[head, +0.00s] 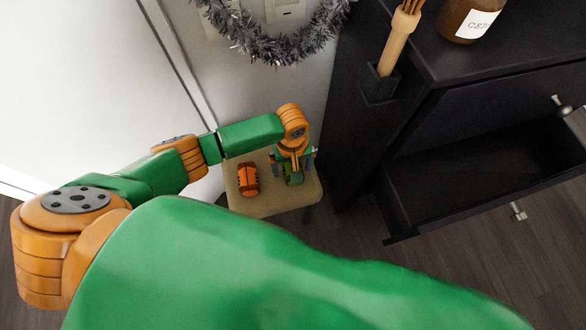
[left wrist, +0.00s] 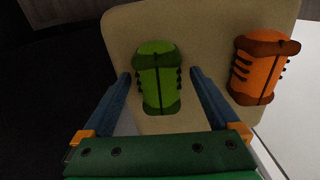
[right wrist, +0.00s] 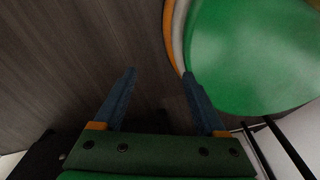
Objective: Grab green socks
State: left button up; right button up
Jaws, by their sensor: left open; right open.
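The green socks (left wrist: 158,80) are a folded bundle lying on a beige stool seat (left wrist: 125,45). They also show in the head view (head: 293,175), partly hidden under my left gripper. My left gripper (left wrist: 160,82) is open above the seat, with one blue finger on each side of the green socks and a gap to each; I cannot tell how far above them it is. My right gripper (left wrist: 160,82) is out of that view; in the right wrist view my right gripper (right wrist: 158,72) is open and empty over the dark floor.
An orange sock bundle (head: 248,179) lies beside the green one on the seat (head: 262,205). A black cabinet (head: 360,110) with an open drawer (head: 480,175) stands to the right. A white wall and a tinsel garland (head: 270,45) are behind.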

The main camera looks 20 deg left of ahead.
pick_arm(q)
jog(key=shift+f, duration=0.3)
jog(key=shift+r, duration=0.1)
jog(key=shift+c, duration=0.2)
jog(key=c, duration=1.4)
